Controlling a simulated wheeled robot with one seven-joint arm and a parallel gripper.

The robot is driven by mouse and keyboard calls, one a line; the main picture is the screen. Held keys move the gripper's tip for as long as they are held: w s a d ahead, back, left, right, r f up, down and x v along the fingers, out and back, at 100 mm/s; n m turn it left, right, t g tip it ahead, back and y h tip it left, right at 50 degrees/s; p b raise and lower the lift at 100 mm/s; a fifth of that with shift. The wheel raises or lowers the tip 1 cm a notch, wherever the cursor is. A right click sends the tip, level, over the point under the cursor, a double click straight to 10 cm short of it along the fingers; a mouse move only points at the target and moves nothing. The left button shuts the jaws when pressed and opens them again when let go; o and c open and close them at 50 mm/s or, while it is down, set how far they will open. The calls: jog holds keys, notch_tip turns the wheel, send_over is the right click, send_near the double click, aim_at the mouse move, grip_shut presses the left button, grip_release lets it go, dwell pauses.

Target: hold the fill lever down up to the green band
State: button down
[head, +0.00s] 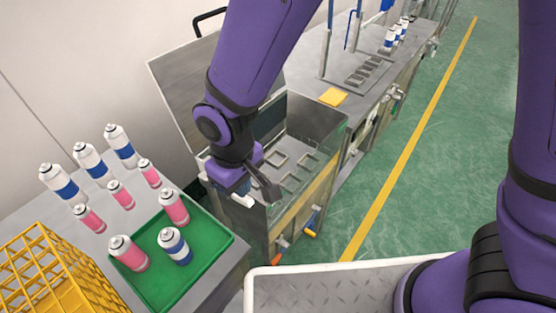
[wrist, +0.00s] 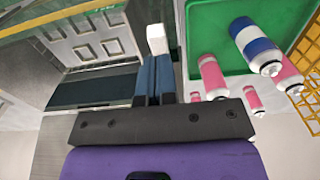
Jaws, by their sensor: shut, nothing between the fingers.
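My gripper (head: 238,190) is low at the near left corner of an open metal bath (head: 322,133). Its blue fingers (wrist: 153,78) are shut together with nothing between them. A small white block (wrist: 156,40) lies just beyond the fingertips in the wrist view. It also shows in the head view (head: 243,201), close under the fingers. It may be the fill lever's grip, but I cannot tell for sure. I cannot tell if the fingers touch it. The rest of a lever and a green band on a gauge cannot be made out.
A green tray (head: 215,259) with pink and blue-white cans stands on the table at left, beside a yellow crate (head: 22,268). More cans stand behind the tray. Orange-handled valves (head: 310,234) stick out of the bath's front. Green floor is clear at right.

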aim_at(243, 203)
jog(key=shift+f, duration=3.35)
dwell(4.7)
